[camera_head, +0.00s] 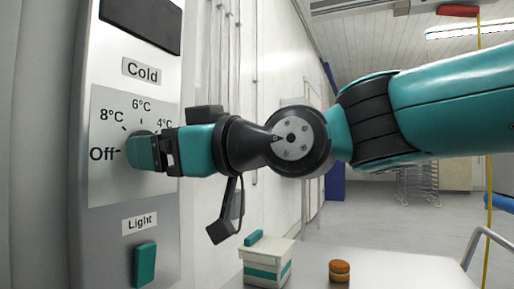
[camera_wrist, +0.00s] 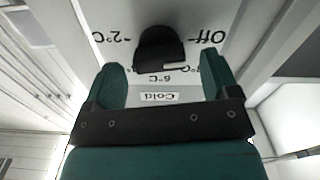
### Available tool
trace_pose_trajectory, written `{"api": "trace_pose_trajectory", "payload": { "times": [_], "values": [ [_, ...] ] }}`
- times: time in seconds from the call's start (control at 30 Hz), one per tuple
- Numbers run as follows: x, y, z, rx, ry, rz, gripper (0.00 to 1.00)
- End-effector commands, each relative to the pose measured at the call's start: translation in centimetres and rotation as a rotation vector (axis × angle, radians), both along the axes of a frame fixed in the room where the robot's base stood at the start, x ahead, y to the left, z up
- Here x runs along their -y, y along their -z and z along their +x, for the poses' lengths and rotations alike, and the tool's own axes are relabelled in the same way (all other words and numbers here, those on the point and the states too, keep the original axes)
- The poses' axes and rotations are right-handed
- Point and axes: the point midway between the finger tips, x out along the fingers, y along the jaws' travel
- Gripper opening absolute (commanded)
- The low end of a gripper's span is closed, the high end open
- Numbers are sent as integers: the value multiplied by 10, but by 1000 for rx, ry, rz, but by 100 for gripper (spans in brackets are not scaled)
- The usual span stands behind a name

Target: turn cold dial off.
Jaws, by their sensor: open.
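The cold dial (camera_wrist: 158,45) is a dark round knob on the grey temperature plate, seen upside down in the wrist view. A pale mark shows on its edge on the 6°C side; its exact setting is hard to read. My gripper (camera_wrist: 163,72) is open, with one green finger to each side, pointing at the dial. I cannot tell whether the fingers touch it. In the head view my gripper (camera_head: 152,152) is at the plate (camera_head: 105,180) beside the Off label and hides the dial.
A "Cold" label (camera_head: 142,71) and a dark display (camera_head: 142,20) are above the plate. A green light switch (camera_head: 145,264) is below. A white and green box (camera_head: 267,262) and a round brown item (camera_head: 340,270) stand on a white surface to the right.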

Motion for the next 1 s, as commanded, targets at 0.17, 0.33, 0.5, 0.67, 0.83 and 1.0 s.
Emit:
{"api": "trace_pose_trajectory", "payload": {
  "times": [0.17,0.33,0.5,0.67,0.83,1.0],
  "values": [
    [44,1,-17,4,6,2,81],
    [84,1,-34,5,7,1,81],
    [116,1,-47,4,6,1,81],
    [130,0,-54,3,2,1,81],
    [135,0,-57,2,-1,0,81],
    [134,0,-57,2,-2,1,81]
  ]
}}
